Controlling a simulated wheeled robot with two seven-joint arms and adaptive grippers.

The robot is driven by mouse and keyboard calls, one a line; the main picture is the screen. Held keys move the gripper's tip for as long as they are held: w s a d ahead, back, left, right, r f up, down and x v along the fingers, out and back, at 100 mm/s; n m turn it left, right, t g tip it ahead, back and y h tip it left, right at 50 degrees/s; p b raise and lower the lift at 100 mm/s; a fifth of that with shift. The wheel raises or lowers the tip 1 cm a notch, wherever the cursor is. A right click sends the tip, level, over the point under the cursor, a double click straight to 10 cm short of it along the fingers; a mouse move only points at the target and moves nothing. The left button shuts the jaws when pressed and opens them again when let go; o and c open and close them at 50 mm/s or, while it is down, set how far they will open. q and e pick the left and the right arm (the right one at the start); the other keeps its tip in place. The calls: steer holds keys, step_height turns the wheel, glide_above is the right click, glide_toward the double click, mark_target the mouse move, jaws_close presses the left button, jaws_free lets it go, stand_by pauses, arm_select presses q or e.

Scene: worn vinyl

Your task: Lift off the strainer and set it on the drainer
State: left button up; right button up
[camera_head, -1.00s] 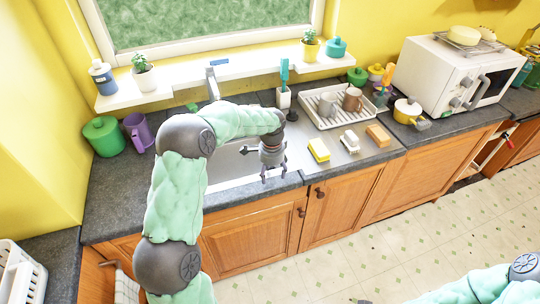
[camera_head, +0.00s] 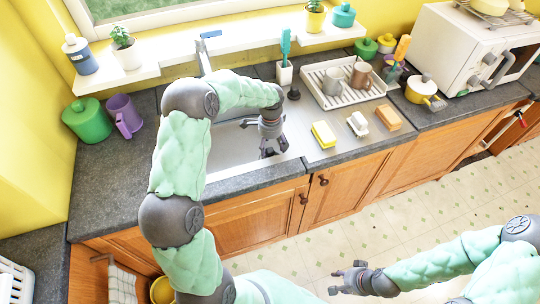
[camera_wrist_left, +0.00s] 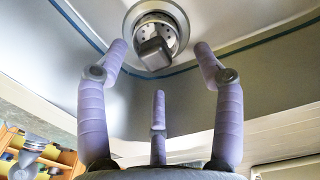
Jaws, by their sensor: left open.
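The strainer (camera_wrist_left: 155,48) sits in the drain at the sink bottom, a round metal piece with perforations and a blocky grey knob. My left gripper (camera_head: 268,150) reaches down into the sink (camera_head: 226,150). In the left wrist view its three purple-grey fingers (camera_wrist_left: 155,80) are spread open and empty, with the strainer beyond their tips, apart from them. The strainer is hidden in the head view. The drainer (camera_head: 324,92) is a white ribbed tray on the counter right of the sink. My right gripper (camera_head: 343,280) hangs over the floor, empty, its fingers apart.
Two mugs, grey (camera_head: 335,81) and brown (camera_head: 361,76), stand on the drainer; its front left part is clear. A yellow sponge (camera_head: 323,134), a white brush (camera_head: 357,124) and a tan block (camera_head: 387,118) lie in front of it. The faucet (camera_head: 205,58) rises behind the sink.

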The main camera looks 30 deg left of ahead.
mark_target(270, 149)
arm_select(q)
steer(key=f+b, duration=0.1)
steer(key=f, duration=0.4)
steer(key=shift+s+b, duration=0.2)
steer(key=shift+b, duration=0.15)
steer(key=c, duration=1.1)
steer(key=shift+r, duration=0.15)
